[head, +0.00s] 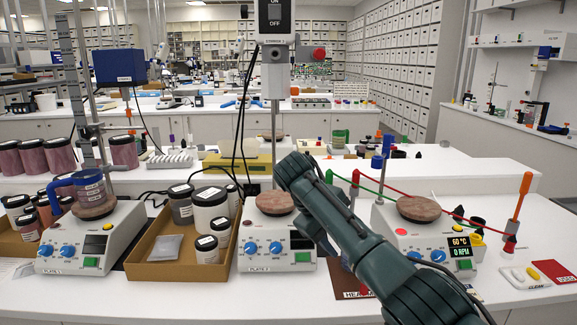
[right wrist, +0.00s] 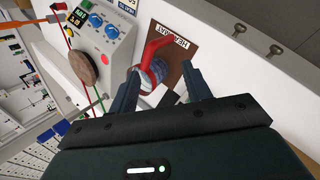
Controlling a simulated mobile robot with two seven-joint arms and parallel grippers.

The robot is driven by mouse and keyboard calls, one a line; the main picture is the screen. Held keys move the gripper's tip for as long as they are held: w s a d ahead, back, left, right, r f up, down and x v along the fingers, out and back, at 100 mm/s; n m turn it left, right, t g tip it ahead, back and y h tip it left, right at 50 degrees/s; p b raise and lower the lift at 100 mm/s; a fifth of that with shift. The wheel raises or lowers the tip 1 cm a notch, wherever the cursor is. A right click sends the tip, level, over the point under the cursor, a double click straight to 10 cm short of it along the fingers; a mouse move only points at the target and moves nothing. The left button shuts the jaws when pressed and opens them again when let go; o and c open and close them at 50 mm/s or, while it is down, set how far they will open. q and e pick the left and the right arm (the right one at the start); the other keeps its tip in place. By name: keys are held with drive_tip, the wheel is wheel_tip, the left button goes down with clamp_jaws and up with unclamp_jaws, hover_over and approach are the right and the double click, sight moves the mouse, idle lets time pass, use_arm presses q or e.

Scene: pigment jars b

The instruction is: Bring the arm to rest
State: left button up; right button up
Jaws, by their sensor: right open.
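My right arm (head: 365,235) reaches in from the lower right of the head view, its far end beside the middle hotplate (head: 275,255). Its fingers are hidden there. In the right wrist view my right gripper (right wrist: 160,68) has its two fingers wide apart. A vessel with a red handle (right wrist: 153,50) shows between and beyond the fingertips, on a brown heat mat (right wrist: 183,52). I cannot tell how far the fingers are from it. In the head view the mat (head: 348,291) is mostly behind my arm. My left gripper is not in view.
A cardboard tray of jars (head: 168,268) stands left of the middle hotplate. The right hotplate (head: 427,240) reads 60 °C, with red and green cables near it. A blue-handled beaker (head: 88,187) sits on the left hotplate (head: 92,240). A white spoon rest (head: 523,277) lies at right.

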drive_tip(key=s+f+m+y, duration=0.1)
drive_tip(key=s+f+y, duration=0.2)
drive_tip(key=s+f, duration=0.65)
drive_tip(key=s+f+y, duration=0.3)
drive_tip(key=s+f, duration=0.2)
drive_tip(key=f, duration=0.9)
drive_tip(key=s+d+r+m, duration=0.1)
drive_tip(key=s+d, duration=0.3)
drive_tip(key=s, duration=0.4)
drive_tip(key=s+d+m+t, duration=0.1)
drive_tip(key=s+d+m, duration=0.15)
drive_tip(key=s, duration=0.55)
drive_tip(key=s+d+r+m, duration=0.1)
drive_tip(key=s+d, duration=0.3)
drive_tip(key=s, duration=0.4)
drive_tip(key=w+a+f+t+y, duration=0.2)
drive_tip(key=w+a+f+t, duration=0.3)
drive_tip(key=f, duration=0.4)
drive_tip(key=shift+w+a+f+n+t+y, duration=0.2)
drive_tip(key=shift+n+t+y, duration=0.25)
drive_tip(key=shift+t, duration=0.45)
